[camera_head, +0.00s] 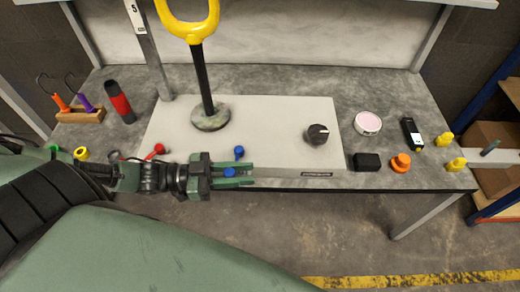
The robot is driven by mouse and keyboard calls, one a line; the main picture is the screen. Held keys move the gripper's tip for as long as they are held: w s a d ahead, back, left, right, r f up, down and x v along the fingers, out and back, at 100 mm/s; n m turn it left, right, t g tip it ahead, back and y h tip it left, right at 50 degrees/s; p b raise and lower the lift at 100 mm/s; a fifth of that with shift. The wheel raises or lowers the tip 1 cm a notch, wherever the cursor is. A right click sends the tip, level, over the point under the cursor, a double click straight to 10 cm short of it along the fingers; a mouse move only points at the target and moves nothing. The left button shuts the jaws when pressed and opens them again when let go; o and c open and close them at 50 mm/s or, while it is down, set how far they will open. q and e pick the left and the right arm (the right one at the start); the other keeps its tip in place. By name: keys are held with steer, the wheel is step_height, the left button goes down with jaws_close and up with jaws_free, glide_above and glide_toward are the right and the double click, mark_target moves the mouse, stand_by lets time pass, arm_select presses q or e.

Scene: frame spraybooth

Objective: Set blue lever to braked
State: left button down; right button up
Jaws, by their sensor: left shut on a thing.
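My left gripper (236,175) reaches in from the left at the front edge of the pale grey panel box (270,115). Its green fingers point right and are shut on a blue knob (229,172), which shows between them and seems to belong to the blue lever. A second blue round part (239,152) shows just behind the fingers; whether it is part of the same lever I cannot tell. The lever's shaft and any markings are hidden or too small to read. My right gripper is not in view.
A tall black stem (206,80) with a yellow handle (195,28) rises from the panel. A black dial (318,133) is at its right. Small items, including an orange knob (401,162), lie on the bench further right.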

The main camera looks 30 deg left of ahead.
arm_select(q)
steer(key=shift+s+a+f+m+g+h, duration=0.1)
steer(key=shift+s+a+m+g+h, duration=0.2)
steer(key=shift+a+m+g+h, duration=0.25)
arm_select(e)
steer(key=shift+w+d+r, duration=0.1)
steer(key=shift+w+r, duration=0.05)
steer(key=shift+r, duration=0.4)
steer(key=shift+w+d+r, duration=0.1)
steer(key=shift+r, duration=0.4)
arm_select(q)
steer(key=shift+d, duration=0.1)
steer(key=c, duration=1.1)
jaws_free()
